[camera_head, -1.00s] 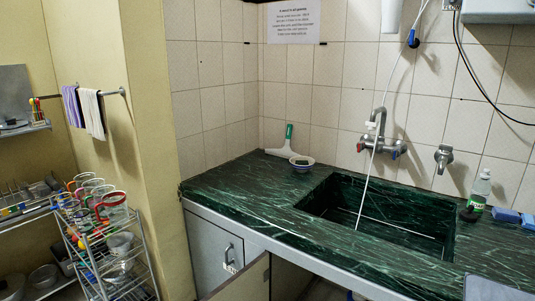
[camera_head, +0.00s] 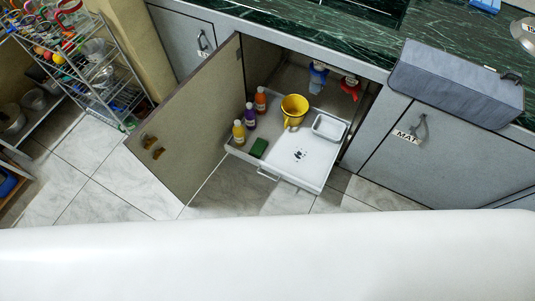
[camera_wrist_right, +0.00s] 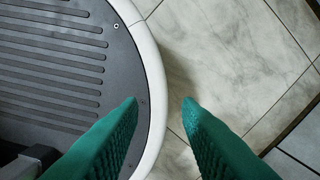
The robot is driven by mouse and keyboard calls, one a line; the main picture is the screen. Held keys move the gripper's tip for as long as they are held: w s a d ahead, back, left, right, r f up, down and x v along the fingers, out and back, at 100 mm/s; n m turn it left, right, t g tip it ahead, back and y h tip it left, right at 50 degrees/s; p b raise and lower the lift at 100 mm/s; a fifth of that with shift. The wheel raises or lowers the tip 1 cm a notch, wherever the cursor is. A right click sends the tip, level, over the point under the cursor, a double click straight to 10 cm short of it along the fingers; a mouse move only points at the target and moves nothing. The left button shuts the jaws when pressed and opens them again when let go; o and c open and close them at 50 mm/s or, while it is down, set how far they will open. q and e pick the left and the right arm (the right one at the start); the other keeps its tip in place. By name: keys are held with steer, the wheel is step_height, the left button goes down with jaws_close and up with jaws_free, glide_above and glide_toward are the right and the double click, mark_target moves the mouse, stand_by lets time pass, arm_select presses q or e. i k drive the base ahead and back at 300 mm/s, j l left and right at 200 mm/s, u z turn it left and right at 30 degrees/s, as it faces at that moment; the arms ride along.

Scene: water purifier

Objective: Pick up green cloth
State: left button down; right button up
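A small dark green block-like piece (camera_head: 259,148), which may be the folded green cloth or a sponge, lies at the front left of a white pull-out tray (camera_head: 306,176) in the head view. The tray extends from the open cabinet under the sink. My right gripper (camera_wrist_right: 160,104) shows only in the right wrist view. Its two green fingers are apart with nothing between them, above the tiled floor and beside my base. The green piece is not in that view. My left gripper is in neither current view.
The open cabinet door (camera_head: 190,130) stands left of the tray. A grey box (camera_head: 455,82) juts out at right. A wire rack (camera_head: 95,75) stands left. The floor before the tray is clear.

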mark_target(259, 146)
steer(key=k+j, duration=0.2)
steer(key=k, duration=0.3)
steer(key=k+j, duration=0.15)
steer(key=k, duration=0.3)
